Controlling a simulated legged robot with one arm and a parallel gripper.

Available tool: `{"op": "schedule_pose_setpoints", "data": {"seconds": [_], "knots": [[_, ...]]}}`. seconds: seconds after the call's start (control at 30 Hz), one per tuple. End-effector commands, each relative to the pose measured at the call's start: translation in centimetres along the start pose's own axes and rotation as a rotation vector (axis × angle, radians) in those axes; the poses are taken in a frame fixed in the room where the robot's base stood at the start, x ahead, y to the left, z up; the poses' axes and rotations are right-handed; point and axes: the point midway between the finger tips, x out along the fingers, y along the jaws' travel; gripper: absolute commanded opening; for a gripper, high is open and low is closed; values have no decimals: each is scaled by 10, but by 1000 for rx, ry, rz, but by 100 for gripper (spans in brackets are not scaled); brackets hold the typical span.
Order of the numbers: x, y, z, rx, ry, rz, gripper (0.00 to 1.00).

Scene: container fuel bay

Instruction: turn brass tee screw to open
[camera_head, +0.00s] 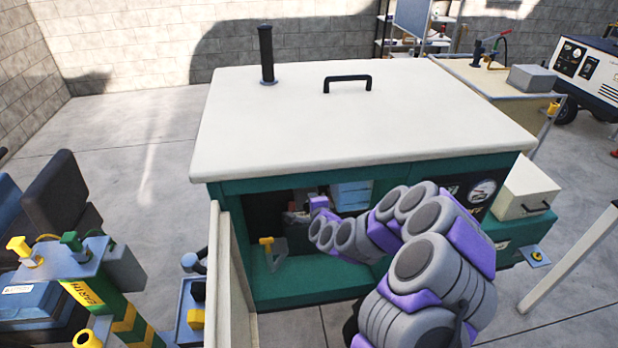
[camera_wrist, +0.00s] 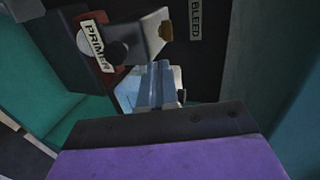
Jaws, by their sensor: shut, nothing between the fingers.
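A small brass piece (camera_wrist: 166,31), which looks like the tee screw, sits on the end of a grey metal block (camera_wrist: 146,36) in the wrist view. It is beside a black panel lettered BLEED (camera_wrist: 197,20). Only part of the brass shows, so I cannot tell its turn angle. My gripper (camera_wrist: 158,72) is shut and empty, its tips just below the block and brass piece. I cannot tell whether they touch. In the head view my gripper (camera_head: 296,218) is inside the front opening of the teal cabinet (camera_head: 300,291); the brass piece is not discernible there.
A yellow-topped grey lever (camera_head: 267,242) stands in the opening's left part. The cream lid (camera_head: 350,120) overhangs the opening. A cream upright panel (camera_head: 222,270) stands at front left, and a gauge (camera_head: 482,192) is right.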

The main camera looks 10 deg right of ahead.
Motion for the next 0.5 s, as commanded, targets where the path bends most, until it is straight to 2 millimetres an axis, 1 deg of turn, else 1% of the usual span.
{"op": "schedule_pose_setpoints", "data": {"seconds": [0.1, 0.27, 0.5], "knots": [[4, 5, -9, 23, 29, -12, 0], [14, 5, -10, 25, 32, -17, 0], [42, 5, -9, 22, 30, -16, 0]]}}
